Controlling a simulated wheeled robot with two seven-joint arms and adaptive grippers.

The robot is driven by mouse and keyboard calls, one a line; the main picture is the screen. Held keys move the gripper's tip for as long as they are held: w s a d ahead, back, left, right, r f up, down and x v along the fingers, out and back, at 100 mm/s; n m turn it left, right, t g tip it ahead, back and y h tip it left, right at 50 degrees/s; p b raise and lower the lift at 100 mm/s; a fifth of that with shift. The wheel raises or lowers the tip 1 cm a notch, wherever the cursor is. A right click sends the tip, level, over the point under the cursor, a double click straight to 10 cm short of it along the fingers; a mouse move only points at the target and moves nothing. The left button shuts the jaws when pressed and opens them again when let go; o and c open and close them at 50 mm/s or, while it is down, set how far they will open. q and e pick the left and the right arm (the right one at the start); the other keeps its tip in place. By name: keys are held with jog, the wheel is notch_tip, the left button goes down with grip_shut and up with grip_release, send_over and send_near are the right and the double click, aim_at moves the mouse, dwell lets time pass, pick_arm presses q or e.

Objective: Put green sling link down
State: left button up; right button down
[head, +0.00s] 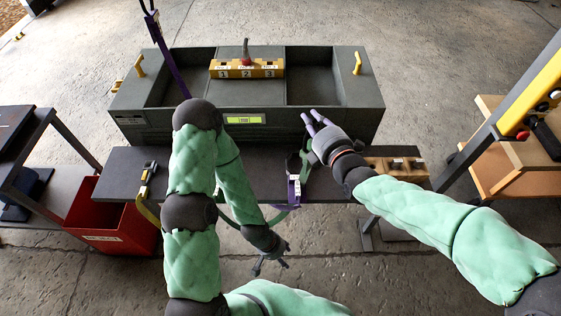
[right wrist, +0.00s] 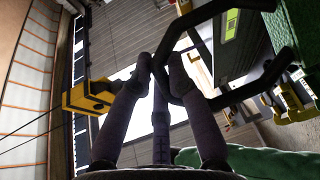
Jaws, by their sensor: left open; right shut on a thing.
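My right gripper (head: 314,122) is at the front edge of the grey enclosure, right of its lit display, with its fingers pointing up and left. In the right wrist view its fingers (right wrist: 158,85) are closed on a dark, angular link (right wrist: 190,38). I take this for the green sling link, which shows dark green in the head view (head: 306,158), beside the hand and over the bench; the hand partly hides it. My left gripper (head: 270,266) is open and empty, low in front of the bench.
The enclosure (head: 128,118) has yellow handles and a yellow numbered block (head: 215,70). A purple-tagged piece (head: 294,190) lies at the bench's front edge. A brown block (head: 398,166) stands to the right. A red bin (head: 105,225) is at left. A purple strap (head: 160,40) rises at upper left.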

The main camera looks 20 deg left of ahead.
jog(key=w+d+f+b, duration=0.5)
jog(key=w+d+f, duration=0.4)
jog(key=f, duration=0.3)
jog(key=shift+w+f, duration=0.4)
jog(key=shift+w, duration=0.5)
jog(key=shift+f, duration=0.15)
jog(key=c, duration=1.2)
grip_release()
